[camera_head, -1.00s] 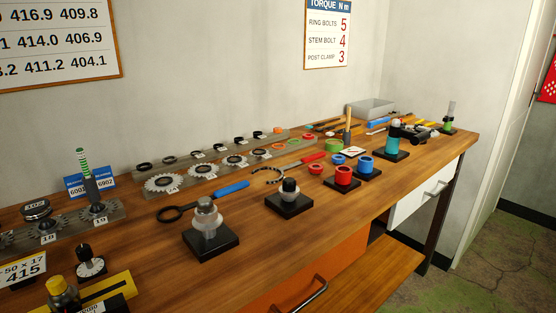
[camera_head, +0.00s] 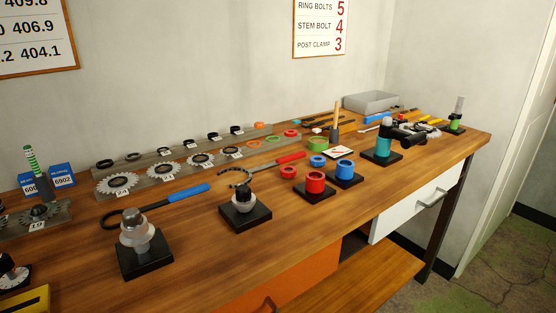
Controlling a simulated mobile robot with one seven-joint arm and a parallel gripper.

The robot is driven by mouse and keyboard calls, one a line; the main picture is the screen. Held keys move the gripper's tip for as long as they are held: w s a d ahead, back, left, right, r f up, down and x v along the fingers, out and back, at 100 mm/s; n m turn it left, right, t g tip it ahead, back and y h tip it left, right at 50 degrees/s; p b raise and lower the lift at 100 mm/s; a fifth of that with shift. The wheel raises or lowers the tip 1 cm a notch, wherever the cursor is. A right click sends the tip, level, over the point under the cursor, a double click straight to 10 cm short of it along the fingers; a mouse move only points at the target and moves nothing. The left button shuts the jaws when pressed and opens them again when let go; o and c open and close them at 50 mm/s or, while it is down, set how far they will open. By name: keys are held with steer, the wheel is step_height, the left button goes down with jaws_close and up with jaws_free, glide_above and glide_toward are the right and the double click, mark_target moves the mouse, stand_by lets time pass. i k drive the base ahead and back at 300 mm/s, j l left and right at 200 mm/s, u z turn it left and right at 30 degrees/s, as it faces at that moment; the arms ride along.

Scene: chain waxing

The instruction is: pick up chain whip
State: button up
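The chain whip (camera_head: 276,164) seems to be the tool with a red handle and a curved, chain-like dark end. It lies flat on the wooden workbench (camera_head: 200,240), near the middle of the view. Its curved end points left and its red handle points right, toward the back. A blue-handled tool (camera_head: 166,202) with a dark ring end lies to its left. My gripper is not in view.
Black-based stands (camera_head: 245,215) (camera_head: 143,258) are in front of the tools. A rack of sprockets (camera_head: 185,166) is behind. Red (camera_head: 315,182) and blue (camera_head: 345,170) cups stand to the right. The bench's front strip is mostly clear.

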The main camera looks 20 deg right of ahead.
mark_target(291, 158)
steer(key=l+u, duration=0.25)
steer(key=l, duration=2.9)
steer(key=i+l, duration=0.7)
steer(key=i, duration=0.25)
